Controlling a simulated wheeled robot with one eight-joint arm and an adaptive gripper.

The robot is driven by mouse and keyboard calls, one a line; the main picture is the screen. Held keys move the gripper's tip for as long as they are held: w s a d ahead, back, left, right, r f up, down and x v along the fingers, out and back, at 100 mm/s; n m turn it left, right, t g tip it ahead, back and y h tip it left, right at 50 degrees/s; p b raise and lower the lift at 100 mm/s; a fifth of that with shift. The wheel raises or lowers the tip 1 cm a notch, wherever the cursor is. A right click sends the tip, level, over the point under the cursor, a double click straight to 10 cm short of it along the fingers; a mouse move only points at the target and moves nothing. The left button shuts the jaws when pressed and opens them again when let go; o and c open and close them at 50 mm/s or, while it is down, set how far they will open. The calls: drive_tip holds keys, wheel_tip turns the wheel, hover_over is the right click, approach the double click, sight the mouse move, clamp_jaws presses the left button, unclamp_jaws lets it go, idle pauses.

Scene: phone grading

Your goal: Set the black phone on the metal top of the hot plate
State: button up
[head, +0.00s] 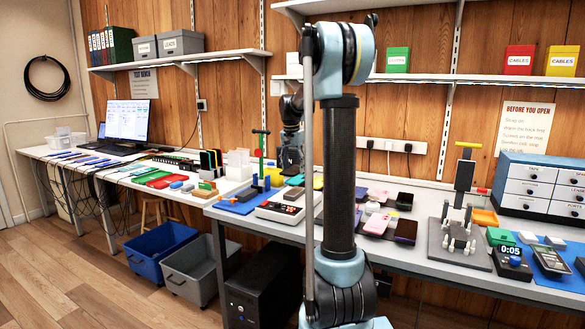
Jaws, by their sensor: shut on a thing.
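My gripper (290,163) is at the left of my arm, above the back of the hot plate. It is shut, but its fingertips are small and dark here. A dark slab that looks like the black phone (293,193) shows just below it, over the rear of the hot plate. I cannot tell whether the slab touches the metal top. The hot plate (276,213) is a pale box with a red-lit display on its front, near the bench's front edge. My arm hides the area to its right.
A blue mat (236,204) with small tools lies left of the hot plate. Several phones, among them a pink one (376,224) and a dark one (405,201), lie right of my arm. A grey fixture (459,245) and a drawer cabinet (540,187) stand farther right.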

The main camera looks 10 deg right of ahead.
sight(295, 191)
drive_tip(key=shift+f, duration=3.9)
drive_tip(key=shift+s, duration=0.1)
drive_tip(key=shift+f, duration=0.35)
drive_tip(key=o, duration=1.2)
drive_tip(key=o, duration=0.4)
